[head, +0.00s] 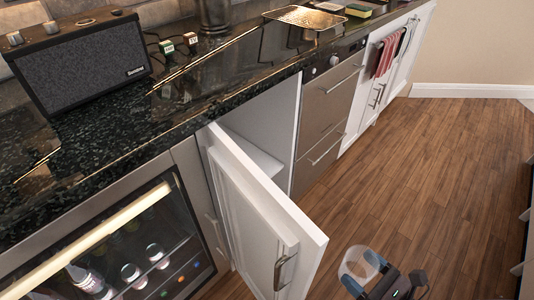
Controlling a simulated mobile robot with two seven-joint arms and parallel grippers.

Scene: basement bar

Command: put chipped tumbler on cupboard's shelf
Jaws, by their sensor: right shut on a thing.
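My right gripper (372,276) is at the bottom of the head view, right of the open cupboard door. It is shut on a clear tumbler (357,263), held in front of the cupboard over the floor. Any chip on its rim is too small to make out. The cupboard's white door (255,215) stands swung open towards me, with a metal handle near its free edge. Inside, part of a white shelf (256,156) shows; the door and the counter hide the rest. My left gripper is not in view.
The dark stone counter (110,120) runs above, carrying a speaker (80,62), small boxes and a metal tray (304,20). A glass-fronted drinks fridge (125,250) is left of the cupboard, steel drawers (328,110) right. The wooden floor (425,170) is clear at right.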

